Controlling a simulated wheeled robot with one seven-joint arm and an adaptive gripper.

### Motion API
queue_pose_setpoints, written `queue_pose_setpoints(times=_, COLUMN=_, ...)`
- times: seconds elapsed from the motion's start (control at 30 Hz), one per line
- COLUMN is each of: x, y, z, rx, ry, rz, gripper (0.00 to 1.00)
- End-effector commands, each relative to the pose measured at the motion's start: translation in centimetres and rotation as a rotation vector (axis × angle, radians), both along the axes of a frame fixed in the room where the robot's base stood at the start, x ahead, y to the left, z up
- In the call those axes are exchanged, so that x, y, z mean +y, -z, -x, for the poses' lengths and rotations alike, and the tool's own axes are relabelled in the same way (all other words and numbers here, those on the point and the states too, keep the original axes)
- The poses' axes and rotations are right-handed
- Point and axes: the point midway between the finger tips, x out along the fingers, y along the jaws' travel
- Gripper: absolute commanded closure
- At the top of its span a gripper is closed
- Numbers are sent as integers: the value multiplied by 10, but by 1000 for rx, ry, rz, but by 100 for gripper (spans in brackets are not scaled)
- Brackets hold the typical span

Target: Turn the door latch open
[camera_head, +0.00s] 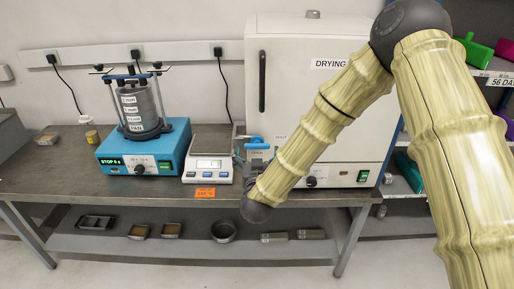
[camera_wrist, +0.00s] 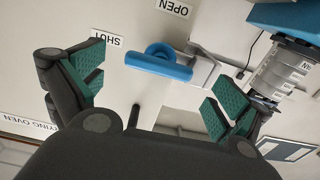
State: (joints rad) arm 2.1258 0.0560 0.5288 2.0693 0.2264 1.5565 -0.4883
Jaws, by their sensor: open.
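The drying oven (camera_head: 338,110) is a white cabinet at the back of the bench, with a black vertical door handle (camera_head: 262,80). Its blue door latch (camera_wrist: 158,66) is a short bar with a round hub, beside a pale bracket (camera_wrist: 205,70) in the wrist view. A SHUT label (camera_wrist: 103,40) is left of the latch and an OPEN label (camera_wrist: 171,7) above right; this view is turned over. My gripper (camera_wrist: 160,75) is open and empty, its green-padded fingers on either side of the latch, with no contact visible. In the head view blue shows (camera_head: 257,144) near my wrist, which hides part of that area.
A blue sieve shaker (camera_head: 145,150) and a white scale (camera_head: 208,168) stand on the bench (camera_head: 60,178) left of the oven. The lower shelf (camera_head: 185,246) holds trays and metal blocks. A shelf unit with coloured bins (camera_head: 475,52) is at the right.

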Motion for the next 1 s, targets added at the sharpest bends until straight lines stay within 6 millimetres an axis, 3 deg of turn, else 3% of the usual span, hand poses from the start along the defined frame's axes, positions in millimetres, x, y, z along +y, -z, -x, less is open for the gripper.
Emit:
queue_pose_setpoints(times=0.2, x=0, y=0, z=-18, rx=0, ry=0, rz=0, gripper=0)
queue_pose_setpoints(times=0.57, x=0, y=0, z=-21, rx=0, ry=0, rz=0, gripper=0)
queue_pose_setpoints(times=0.8, x=0, y=0, z=-21, rx=0, ry=0, rz=0, gripper=44)
queue_pose_setpoints(times=1.0, x=0, y=1, z=-21, rx=0, ry=0, rz=-3, gripper=45)
